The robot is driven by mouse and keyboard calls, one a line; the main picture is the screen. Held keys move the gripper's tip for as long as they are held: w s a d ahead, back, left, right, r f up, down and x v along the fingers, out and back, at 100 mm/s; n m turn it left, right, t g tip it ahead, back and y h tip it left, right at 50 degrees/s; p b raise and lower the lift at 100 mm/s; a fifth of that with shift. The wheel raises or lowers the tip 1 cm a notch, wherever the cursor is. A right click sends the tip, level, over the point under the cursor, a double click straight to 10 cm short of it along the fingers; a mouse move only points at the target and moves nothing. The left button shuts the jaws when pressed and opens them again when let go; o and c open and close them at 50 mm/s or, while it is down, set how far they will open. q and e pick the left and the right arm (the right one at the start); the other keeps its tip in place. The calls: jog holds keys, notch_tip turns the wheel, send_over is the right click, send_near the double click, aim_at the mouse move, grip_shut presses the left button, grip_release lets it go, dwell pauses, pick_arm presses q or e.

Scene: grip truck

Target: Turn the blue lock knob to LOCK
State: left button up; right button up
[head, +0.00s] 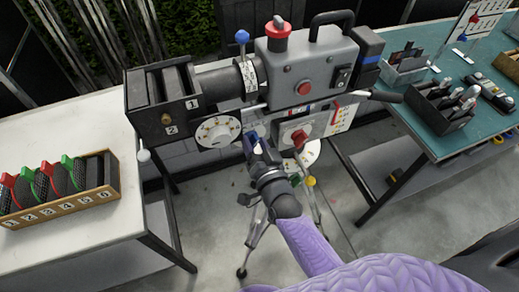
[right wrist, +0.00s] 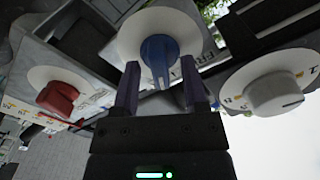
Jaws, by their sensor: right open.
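The blue lock knob (right wrist: 160,58) sits on a round white dial plate (right wrist: 135,28) in the right wrist view. My right gripper (right wrist: 160,80) is open, with one finger on each side of the knob; I cannot tell whether they touch it. The knob's ridge points down in that view, toward the gripper palm. In the head view the right gripper (head: 256,142) is at the underside of the grey camera rig (head: 315,65), and it mostly hides the blue knob there. I cannot read a LOCK mark. My left gripper is not in view.
A red knob (right wrist: 58,97) and a white knob (right wrist: 273,88) flank the blue one. A black box (head: 160,100) and a lever with a blue ball (head: 242,37) are on the rig. A white table (head: 75,135) stands left, a teal-topped table (head: 455,130) right.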

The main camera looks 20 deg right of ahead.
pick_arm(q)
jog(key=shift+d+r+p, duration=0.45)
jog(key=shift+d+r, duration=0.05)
pick_arm(e)
jog(key=s, duration=0.9)
jog(key=shift+s+d, duration=0.2)
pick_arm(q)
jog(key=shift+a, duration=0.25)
pick_arm(e)
jog(key=s+f+n+g+y+b, duration=0.1)
jog(key=s+f+n+g+b, duration=0.2)
jog(key=f, duration=0.9)
jog(key=s+f+n+g+b, duration=0.25)
jog(key=s+f+g, duration=0.25)
jog(key=f, duration=0.7)
pick_arm(q)
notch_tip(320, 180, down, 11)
jog(key=b, duration=0.5)
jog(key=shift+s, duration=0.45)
pick_arm(e)
jog(key=s+d+f+n+g+h, duration=0.1)
jog(key=s+d+f+g, duration=0.2)
jog(key=s+f, duration=0.5)
jog(key=s+d+f+n+g, duration=0.2)
jog(key=s+f+g, duration=0.4)
jog(key=s, duration=0.7)
jog(key=shift+d+f+h, duration=0.4)
jog(key=shift+f, duration=0.45)
